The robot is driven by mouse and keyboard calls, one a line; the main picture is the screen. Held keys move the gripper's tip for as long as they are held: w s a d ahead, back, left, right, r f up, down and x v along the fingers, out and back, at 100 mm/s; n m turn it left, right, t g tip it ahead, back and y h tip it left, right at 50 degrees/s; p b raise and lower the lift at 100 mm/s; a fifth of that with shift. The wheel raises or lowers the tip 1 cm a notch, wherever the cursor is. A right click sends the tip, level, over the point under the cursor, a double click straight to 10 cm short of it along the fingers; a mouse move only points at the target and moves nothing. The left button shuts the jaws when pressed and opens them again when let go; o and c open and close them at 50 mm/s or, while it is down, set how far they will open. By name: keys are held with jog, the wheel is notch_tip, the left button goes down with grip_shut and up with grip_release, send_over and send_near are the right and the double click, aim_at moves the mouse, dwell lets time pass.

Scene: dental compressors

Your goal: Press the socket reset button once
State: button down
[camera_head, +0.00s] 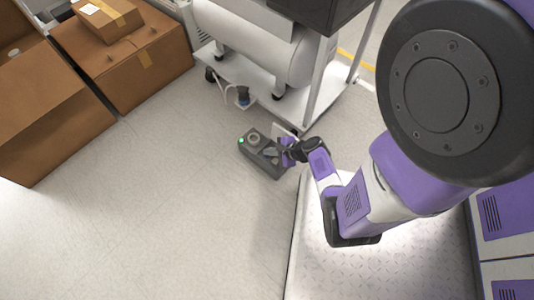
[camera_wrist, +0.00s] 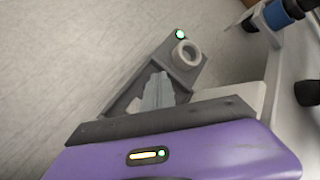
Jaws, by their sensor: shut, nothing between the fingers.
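A dark grey socket box (camera_head: 259,158) lies on the floor left of my arm's end in the head view. It has a lit green light (camera_head: 241,140) and a round ring-shaped part (camera_head: 254,140) near its far left end. In the wrist view the box (camera_wrist: 133,88) shows the green light (camera_wrist: 180,34) beside the pale ring (camera_wrist: 187,54). My gripper (camera_head: 273,153) is over the box's nearer part; in the wrist view its grey fingers (camera_wrist: 158,80) are shut and empty, short of the ring. I cannot tell whether they touch the box. No separate reset button can be made out.
A white compressor tank (camera_head: 262,45) on a wheeled frame stands behind the box. Cardboard boxes (camera_head: 135,62) stand at the upper left. A raised metal plate (camera_head: 310,265) lies at lower right. The floor at left is clear.

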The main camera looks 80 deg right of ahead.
jog(key=shift+r+p, duration=0.7)
jog(key=shift+r, duration=0.15)
notch_tip(320, 180, up, 5)
jog(key=p, duration=0.5)
dwell(0.6)
